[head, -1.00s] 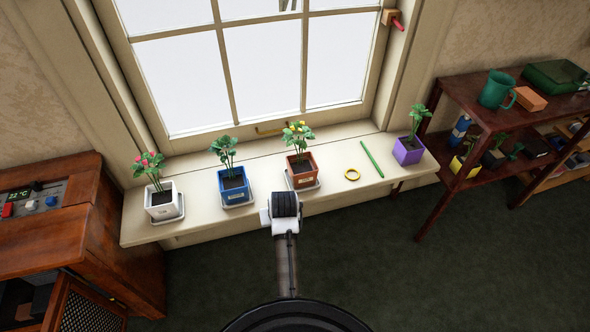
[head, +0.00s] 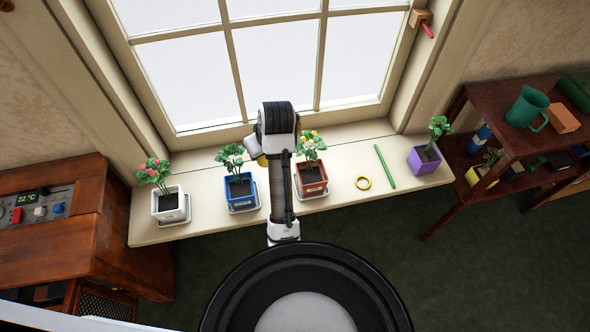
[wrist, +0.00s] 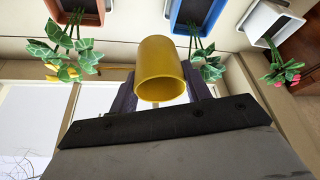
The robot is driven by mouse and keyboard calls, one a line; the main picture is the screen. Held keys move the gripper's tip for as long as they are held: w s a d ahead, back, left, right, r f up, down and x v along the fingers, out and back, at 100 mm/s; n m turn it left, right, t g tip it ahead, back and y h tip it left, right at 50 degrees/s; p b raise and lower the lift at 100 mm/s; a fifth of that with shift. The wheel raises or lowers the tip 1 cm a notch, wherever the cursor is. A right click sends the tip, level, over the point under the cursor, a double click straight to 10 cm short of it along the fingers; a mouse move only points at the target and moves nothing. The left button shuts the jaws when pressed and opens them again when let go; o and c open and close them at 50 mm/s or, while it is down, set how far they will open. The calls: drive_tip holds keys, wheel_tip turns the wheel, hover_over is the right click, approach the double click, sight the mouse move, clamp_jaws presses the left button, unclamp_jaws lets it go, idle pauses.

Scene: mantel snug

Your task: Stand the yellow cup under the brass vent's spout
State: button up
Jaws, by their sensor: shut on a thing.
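The yellow cup (wrist: 161,70) is between the dark fingers of my gripper (wrist: 160,95) in the wrist view, its open rim facing the camera. In the head view only a small yellow edge of the cup (head: 262,160) shows beside my wrist. My gripper is shut on it above the windowsill, near the blue pot (head: 240,189) and the terracotta pot (head: 312,176); its fingers are mostly hidden by my arm there. I cannot make out a brass vent or its spout in either view.
A wooden cabinet (head: 60,240) stands left; a shelf with a green jug (head: 527,106) stands right.

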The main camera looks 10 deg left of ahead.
wheel_tip(320, 180, down, 20)
drive_tip(key=shift+r+p, duration=0.1)
drive_tip(key=shift+p, duration=0.65)
drive_tip(key=o, duration=0.5)
drive_tip(key=shift+o, duration=0.9)
drive_tip(key=shift+r, duration=0.15)
drive_tip(key=v, duration=1.1)
drive_tip(key=shift+s+d+r+b, duration=0.15)
drive_tip(key=shift+d+r+b, duration=0.05)
drive_tip(key=shift+r+b, duration=0.15)
